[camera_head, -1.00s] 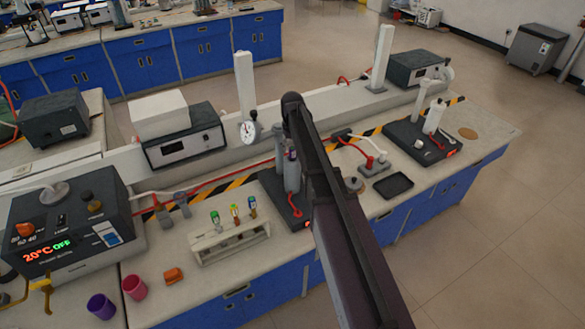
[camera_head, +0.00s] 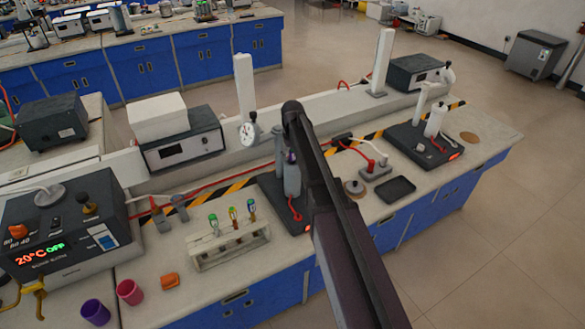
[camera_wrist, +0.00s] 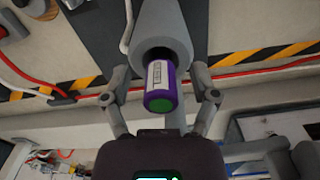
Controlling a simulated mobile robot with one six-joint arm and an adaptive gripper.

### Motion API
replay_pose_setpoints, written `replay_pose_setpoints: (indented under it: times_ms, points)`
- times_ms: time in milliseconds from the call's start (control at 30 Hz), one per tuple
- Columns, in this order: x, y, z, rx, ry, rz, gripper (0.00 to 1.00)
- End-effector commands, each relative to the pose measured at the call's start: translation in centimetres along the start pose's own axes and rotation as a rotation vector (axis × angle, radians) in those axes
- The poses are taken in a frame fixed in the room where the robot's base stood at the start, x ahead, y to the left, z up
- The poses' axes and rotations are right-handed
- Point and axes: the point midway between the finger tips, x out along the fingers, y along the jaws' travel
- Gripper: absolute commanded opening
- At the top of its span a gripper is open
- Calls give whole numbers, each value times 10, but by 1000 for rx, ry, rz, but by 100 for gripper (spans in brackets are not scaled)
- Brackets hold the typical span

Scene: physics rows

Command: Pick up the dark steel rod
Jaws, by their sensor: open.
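No thing that I can clearly make out as a dark steel rod shows. In the wrist view, a purple cylinder (camera_wrist: 160,82) with a white label and a green end sticks out of a grey cylindrical holder (camera_wrist: 161,35). My gripper (camera_wrist: 160,96) is open, with one finger on each side of the purple cylinder and visible gaps between. In the head view, the grey holder (camera_head: 292,181) stands upright on a dark base (camera_head: 270,187), partly behind my arm. My fingers are largely hidden there.
A test-tube rack (camera_head: 229,247) stands front left of the dark base. A black tray (camera_head: 396,189) lies to the right. A second dark device (camera_head: 405,140) stands farther right. A red cable (camera_head: 210,193) runs along the bench. Purple (camera_head: 95,312) and pink (camera_head: 129,292) cups stand front left.

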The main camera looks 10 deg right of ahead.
Motion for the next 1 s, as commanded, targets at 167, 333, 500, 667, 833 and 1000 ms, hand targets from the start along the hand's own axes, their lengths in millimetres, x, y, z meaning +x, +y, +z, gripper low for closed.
replay_pose_setpoints:
  times_ms: [167, 333, 500, 667, 833, 1000]
  points:
    - [0, 0, 0, 0, 0, 0, 53]
    - [0, 0, 0, 0, 0, 0, 2]
    - [0, 0, 0, 0, 0, 0, 0]
    - [0, 0, 0, 0, 0, 0, 0]
    - [-2, 0, 0, 0, 0, 0, 0]
    - [-9, 0, 0, 0, 0, 0, 0]
